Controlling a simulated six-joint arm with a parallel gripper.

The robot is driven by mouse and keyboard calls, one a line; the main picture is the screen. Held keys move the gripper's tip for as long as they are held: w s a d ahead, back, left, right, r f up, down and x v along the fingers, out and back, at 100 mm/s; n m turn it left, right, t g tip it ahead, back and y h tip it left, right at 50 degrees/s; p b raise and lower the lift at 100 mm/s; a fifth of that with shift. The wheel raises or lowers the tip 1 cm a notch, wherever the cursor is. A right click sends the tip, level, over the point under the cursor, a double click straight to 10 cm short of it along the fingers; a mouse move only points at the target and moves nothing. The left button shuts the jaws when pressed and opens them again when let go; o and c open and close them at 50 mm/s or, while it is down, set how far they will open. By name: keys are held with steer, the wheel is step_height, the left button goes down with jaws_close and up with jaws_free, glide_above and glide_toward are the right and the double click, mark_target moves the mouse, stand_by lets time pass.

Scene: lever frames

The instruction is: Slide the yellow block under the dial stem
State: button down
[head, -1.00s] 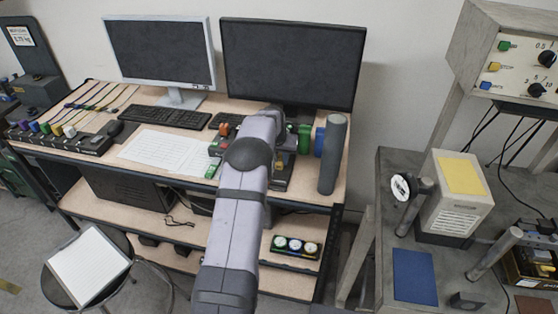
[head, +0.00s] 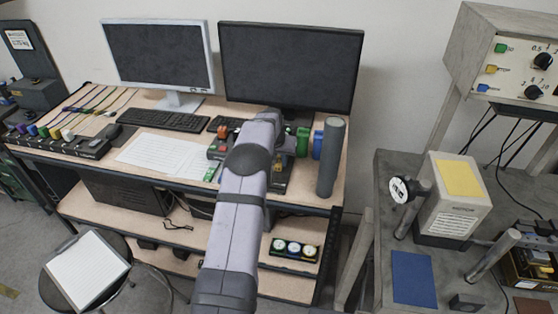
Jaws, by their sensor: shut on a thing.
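My arm (head: 236,215) reaches from the bottom of the head view up over the right part of the wooden desk. Its wrist (head: 262,130) is above small devices there and covers what lies behind it. My gripper's fingers are hidden behind the wrist, so I cannot see what is between them. I cannot make out the yellow block or the dial stem. A dark stand (head: 281,183) shows partly just right of the arm. A round white dial (head: 400,189) is on the grey bench at the right, but I cannot tell whether it is the task's dial.
A grey cylinder (head: 331,158) stands at the desk's right end, beside green (head: 302,142) and blue (head: 318,144) pieces. Two monitors (head: 158,56) (head: 290,62) stand behind. Papers (head: 163,153) lie left of the arm. A gap separates desk and grey bench.

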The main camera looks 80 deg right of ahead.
stand_by(0.3)
steer(key=c, duration=1)
jaws_free()
steer(key=shift+c, duration=0.2)
steer(key=shift+a+r+p, duration=0.35)
steer(key=shift+a+r, duration=0.6)
steer(key=shift+r, duration=0.3)
steer(key=shift+r, duration=0.1)
steer(key=p+v, duration=0.1)
steer(key=v, duration=0.1)
steer(key=d+p+v, duration=0.1)
steer(key=v, duration=0.1)
steer(key=shift+a+r+p, duration=0.2)
steer(key=shift+r+p, duration=0.15)
steer(key=shift+r, duration=0.2)
